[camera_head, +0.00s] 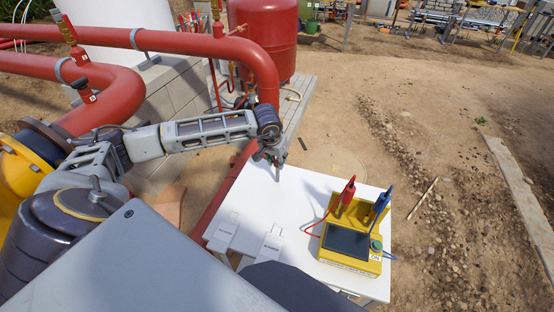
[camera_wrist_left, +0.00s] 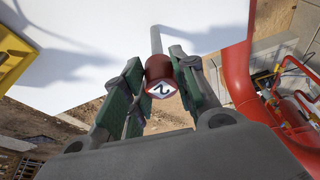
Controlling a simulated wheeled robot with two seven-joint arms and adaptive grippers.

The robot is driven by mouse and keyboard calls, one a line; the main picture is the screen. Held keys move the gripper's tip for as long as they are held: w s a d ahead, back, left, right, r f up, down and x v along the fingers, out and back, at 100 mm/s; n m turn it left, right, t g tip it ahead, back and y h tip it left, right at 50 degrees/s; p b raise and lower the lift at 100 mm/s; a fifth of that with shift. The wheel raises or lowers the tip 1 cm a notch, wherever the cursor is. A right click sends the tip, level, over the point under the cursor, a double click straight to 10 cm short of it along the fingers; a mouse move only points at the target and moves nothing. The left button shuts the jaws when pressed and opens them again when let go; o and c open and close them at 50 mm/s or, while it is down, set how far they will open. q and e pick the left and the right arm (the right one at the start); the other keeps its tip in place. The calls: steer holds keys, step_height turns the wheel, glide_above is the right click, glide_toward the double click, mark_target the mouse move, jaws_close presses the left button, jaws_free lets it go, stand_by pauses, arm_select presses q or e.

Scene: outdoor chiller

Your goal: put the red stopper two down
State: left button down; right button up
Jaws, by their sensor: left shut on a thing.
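The red stopper two (camera_wrist_left: 158,68) is in my left gripper (camera_wrist_left: 158,82), its white label with a 2 facing the left wrist camera. A grey rod (camera_wrist_left: 156,40) extends from it, over the white table top. The left gripper, also in the head view (camera_head: 271,157), is shut on the stopper near the table's far left corner, beside the red pipe. In the head view the stopper's red part is hard to make out. The white table (camera_head: 299,186) lies below and to the right of the gripper. My right gripper is not in view.
A yellow device (camera_head: 350,264) with a dark screen and red and blue probes (camera_head: 382,202) stands on the table's right side. Two white pieces lie at its front left. The thick red pipe (camera_head: 215,47) carries red labelled fittings (camera_head: 84,91). The table's far middle is clear.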

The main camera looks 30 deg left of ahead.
arm_select(q)
steer(key=shift+f, duration=0.25)
steer(key=shift+f, duration=0.15)
steer(key=c, duration=1.1)
jaws_free()
steer(key=shift+r, duration=0.2)
